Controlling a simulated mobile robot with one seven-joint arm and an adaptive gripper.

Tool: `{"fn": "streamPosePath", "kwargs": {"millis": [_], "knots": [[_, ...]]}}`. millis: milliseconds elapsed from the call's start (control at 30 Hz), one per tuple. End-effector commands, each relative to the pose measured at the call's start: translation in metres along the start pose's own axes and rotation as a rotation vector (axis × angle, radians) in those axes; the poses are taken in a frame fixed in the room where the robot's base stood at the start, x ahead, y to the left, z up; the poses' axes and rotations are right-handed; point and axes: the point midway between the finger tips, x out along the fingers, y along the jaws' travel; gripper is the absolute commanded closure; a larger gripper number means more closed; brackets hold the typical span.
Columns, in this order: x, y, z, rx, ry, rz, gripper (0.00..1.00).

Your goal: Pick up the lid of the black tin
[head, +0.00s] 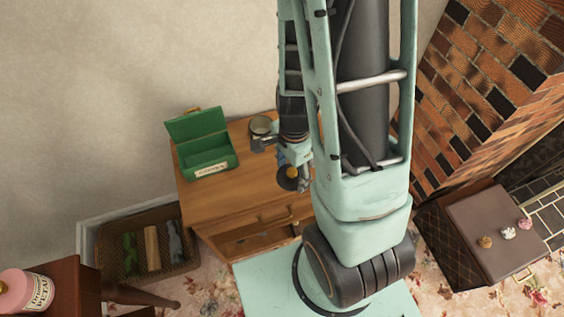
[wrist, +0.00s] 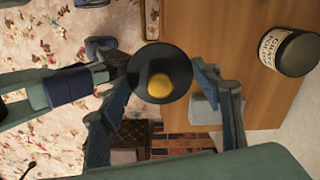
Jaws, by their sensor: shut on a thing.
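The black tin (head: 261,126) stands open-topped on the wooden cabinet near its back edge. In the wrist view the tin (wrist: 290,52) is at the upper right, with a pale label reading POLISH. Its lid (wrist: 176,60) is a round black disc with a yellow knob in the middle. My gripper (wrist: 161,73) is shut on the lid, one finger on each side of it. In the head view the lid (head: 286,184) is apart from the tin, near the cabinet's front side, and my gripper (head: 300,179) is partly hidden by my arm.
A green open box (head: 205,150) stands on the cabinet (head: 230,194), left of the tin. A basket (head: 182,232) sits on the floor at the left. A brown chest (head: 490,228) with small items stands by the brick fireplace (head: 470,70).

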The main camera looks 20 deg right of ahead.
Motion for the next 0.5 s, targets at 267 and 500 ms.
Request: {"fn": "streamPosePath", "kwargs": {"millis": [267, 500], "knots": [[-0.009, 0.007, -0.003, -0.001, 0.002, 0.005, 0.60], [-0.017, 0.019, 0.000, 0.002, -0.003, 0.007, 0.60]]}}
